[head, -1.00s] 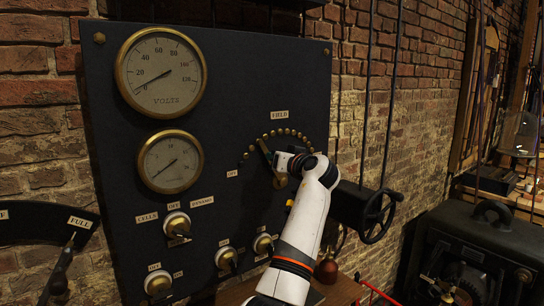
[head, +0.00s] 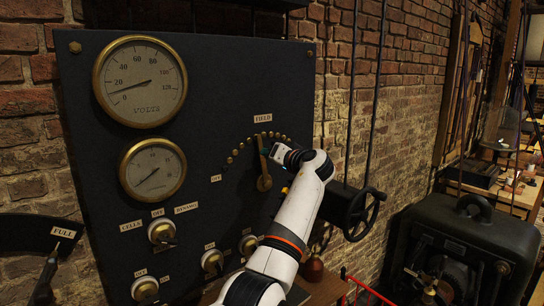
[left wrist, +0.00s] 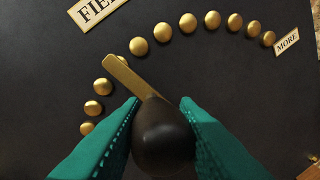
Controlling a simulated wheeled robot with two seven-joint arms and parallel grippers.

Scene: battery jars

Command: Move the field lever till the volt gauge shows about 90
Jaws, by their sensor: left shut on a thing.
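The volt gauge (head: 140,80) is at the top left of the dark panel in the head view. Its needle points low on the left, between 0 and 20. The field lever (head: 264,181) stands nearly upright below the FIELD label, under an arc of brass studs. In the left wrist view its brass pointer (left wrist: 126,78) slants up-left to the left part of the arc, and its dark knob (left wrist: 163,132) sits between the teal fingers. My left gripper (head: 270,151) is shut on the knob; in the wrist view it (left wrist: 160,115) is around it. My right gripper is out of view.
A MORE label (left wrist: 286,41) marks the right end of the stud arc. A second gauge (head: 153,167) and several switches, one by a DYNAMO label (head: 186,208), sit on the panel. A handwheel (head: 364,214) is right of my left arm. A dark machine (head: 465,240) stands farther right.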

